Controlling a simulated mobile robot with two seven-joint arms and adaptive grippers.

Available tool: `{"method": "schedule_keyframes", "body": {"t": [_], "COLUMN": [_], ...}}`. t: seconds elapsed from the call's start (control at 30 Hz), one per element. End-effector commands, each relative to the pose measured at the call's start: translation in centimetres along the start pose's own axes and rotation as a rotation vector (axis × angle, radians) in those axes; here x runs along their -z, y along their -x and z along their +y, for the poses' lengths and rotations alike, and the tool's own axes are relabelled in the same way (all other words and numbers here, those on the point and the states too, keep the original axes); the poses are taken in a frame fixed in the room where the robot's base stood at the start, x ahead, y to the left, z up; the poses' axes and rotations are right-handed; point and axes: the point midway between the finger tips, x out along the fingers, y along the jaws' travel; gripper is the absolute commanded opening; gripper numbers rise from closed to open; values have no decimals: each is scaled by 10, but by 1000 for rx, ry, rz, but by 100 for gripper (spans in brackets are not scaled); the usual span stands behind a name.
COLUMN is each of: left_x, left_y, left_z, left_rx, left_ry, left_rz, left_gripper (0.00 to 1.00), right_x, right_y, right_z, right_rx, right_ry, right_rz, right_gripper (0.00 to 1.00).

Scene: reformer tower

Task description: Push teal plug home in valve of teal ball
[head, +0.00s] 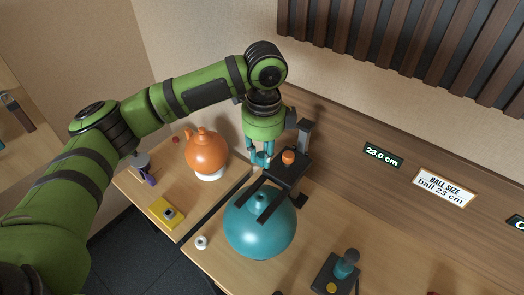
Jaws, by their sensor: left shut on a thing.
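The teal ball (262,235) sits on the wooden table, under two dark prongs of a gauge. A short teal valve neck (260,199) shows on its top, between the prongs. My left gripper (261,160) points down behind the ball's top in the picture, close to the gauge's dark head. It is shut on a small teal piece, which looks like the teal plug; fingers and piece are hard to tell apart. The fingertips show apart from the valve neck in the picture; their exact height above it cannot be told. My right gripper is not in view.
The gauge's dark head (288,167) carries an orange knob (288,157) beside my gripper. An orange ball (206,152) stands at left, with a yellow block (167,212) in front. A small white part (201,242) lies left of the teal ball. A teal-topped device (345,264) stands at right.

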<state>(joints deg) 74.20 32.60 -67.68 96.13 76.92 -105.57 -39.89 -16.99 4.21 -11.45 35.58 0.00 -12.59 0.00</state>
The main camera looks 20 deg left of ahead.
Motion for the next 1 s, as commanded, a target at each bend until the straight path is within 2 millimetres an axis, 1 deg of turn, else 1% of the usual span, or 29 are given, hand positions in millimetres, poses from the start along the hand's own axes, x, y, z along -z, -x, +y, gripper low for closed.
{"method": "schedule_keyframes", "body": {"t": [0.27, 0.63, 1.0], "left_x": [0, 0, 0], "left_y": [-28, -65, -101], "left_z": [1, 1, 2], "left_rx": [-2, -1, -2], "left_ry": [1, 2, 0], "left_rz": [0, 0, 0], "left_gripper": [0, 0, 0], "right_x": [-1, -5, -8], "right_y": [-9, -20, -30], "right_z": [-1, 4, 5], "right_rx": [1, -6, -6], "right_ry": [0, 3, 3], "right_rz": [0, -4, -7], "right_gripper": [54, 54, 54]}}
